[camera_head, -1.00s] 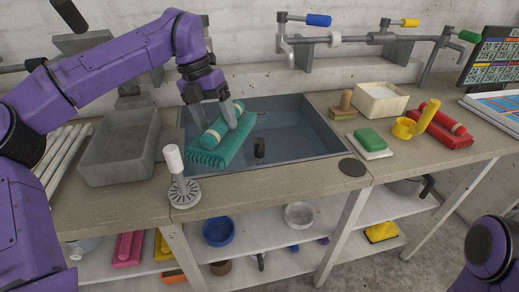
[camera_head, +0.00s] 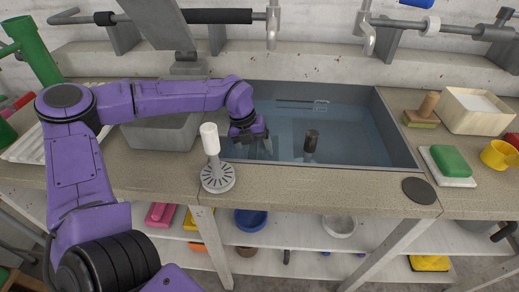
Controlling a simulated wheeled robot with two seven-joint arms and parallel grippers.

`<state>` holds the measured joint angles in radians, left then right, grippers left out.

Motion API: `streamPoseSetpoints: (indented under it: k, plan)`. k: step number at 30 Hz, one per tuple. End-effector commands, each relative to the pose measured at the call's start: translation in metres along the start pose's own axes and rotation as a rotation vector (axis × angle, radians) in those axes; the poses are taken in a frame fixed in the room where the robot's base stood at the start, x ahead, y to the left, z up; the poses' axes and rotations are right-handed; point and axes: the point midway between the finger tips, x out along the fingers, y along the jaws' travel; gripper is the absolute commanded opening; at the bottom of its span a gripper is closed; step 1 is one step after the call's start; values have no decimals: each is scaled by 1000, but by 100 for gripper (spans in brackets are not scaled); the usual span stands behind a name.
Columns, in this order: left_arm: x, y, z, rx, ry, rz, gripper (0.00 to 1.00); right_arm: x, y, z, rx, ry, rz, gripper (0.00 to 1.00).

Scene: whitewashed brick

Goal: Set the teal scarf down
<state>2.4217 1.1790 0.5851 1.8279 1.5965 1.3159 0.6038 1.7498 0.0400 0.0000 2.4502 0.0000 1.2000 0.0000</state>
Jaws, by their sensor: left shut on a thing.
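My left gripper (camera_head: 252,149) reaches down into the left front part of the sink (camera_head: 400,130), behind its front edge. Its fingers are partly hidden by the hand and the sink's front edge. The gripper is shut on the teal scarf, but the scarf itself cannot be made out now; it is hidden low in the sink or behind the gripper. My right gripper is out of view.
A dark plug post (camera_head: 310,143) stands in the sink to the right.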

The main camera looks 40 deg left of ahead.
Motion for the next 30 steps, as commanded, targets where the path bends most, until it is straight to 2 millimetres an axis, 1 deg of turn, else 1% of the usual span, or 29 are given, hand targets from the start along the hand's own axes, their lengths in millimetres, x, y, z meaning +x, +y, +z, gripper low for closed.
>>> streamPoseSetpoints:
  k: [2,10,11,12,19,22,23,26,30]
  plan:
    - [4,0,0,1,0,0,38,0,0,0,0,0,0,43]
    - [7,-1,0,5,0,0,38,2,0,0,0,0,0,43]
    - [7,-1,0,5,0,0,83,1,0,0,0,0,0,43]
    - [6,-1,0,5,0,0,87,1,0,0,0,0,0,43]
    - [6,-1,0,5,1,0,87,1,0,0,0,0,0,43]
    - [0,-2,0,5,-1,-1,87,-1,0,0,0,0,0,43]
    - [-4,-2,1,5,-2,-2,87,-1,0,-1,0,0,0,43]
    - [-25,-2,1,4,-3,-4,87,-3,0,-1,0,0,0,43]
    - [-62,-2,1,5,-5,-4,87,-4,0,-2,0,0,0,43]
